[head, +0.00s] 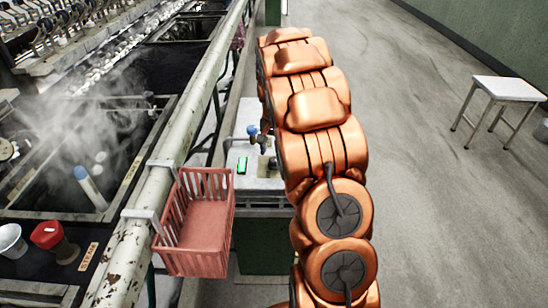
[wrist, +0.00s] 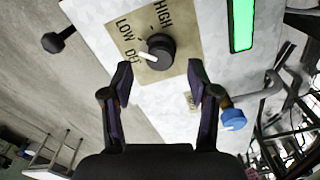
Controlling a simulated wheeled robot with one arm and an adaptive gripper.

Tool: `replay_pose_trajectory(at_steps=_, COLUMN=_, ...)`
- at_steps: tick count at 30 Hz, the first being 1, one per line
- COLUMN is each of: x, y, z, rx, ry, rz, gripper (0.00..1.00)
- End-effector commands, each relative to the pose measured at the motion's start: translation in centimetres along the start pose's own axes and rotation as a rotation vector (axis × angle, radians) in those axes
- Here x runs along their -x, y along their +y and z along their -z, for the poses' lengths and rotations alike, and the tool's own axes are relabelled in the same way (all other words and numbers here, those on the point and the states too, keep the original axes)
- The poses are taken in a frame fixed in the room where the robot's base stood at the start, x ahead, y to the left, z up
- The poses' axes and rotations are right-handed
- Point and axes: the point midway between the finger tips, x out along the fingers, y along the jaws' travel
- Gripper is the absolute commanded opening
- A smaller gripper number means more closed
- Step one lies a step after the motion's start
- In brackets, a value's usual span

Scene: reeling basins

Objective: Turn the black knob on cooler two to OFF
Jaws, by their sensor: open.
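The black knob (wrist: 160,52) sits on a tan plate (wrist: 150,72) on the cooler's pale top, in the wrist view. Its white pointer is aimed left, near the partly hidden OFF label; LOW and HIGH are printed further round. My gripper (wrist: 158,82) is open, its two fingers apart just short of the knob, with the knob between and beyond the tips. I see no clear contact. No number on the cooler is readable.
A lit green display (wrist: 242,25) and a blue-handled tap (wrist: 232,118) are right of the knob; a black ball-ended lever (wrist: 52,42) is left. A pink basket (head: 205,225) hangs on the rail beside the cooler. Floor is clear toward a white stool (head: 508,88).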

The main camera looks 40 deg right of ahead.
Motion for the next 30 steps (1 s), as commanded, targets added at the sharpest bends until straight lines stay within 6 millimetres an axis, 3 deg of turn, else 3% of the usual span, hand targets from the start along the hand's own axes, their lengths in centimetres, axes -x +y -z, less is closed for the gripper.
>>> replay_pose_trajectory(at_steps=6, x=-2.7, y=0.0, z=0.0, rx=0.000, ry=-0.001, rz=-0.002, gripper=0.60)
replay_pose_trajectory(at_steps=15, x=-3.1, y=0.0, z=0.0, rx=0.000, ry=0.000, rz=0.000, gripper=0.60)
replay_pose_trajectory(at_steps=30, x=-3.1, y=0.0, z=0.0, rx=0.000, ry=0.000, rz=0.000, gripper=0.09)
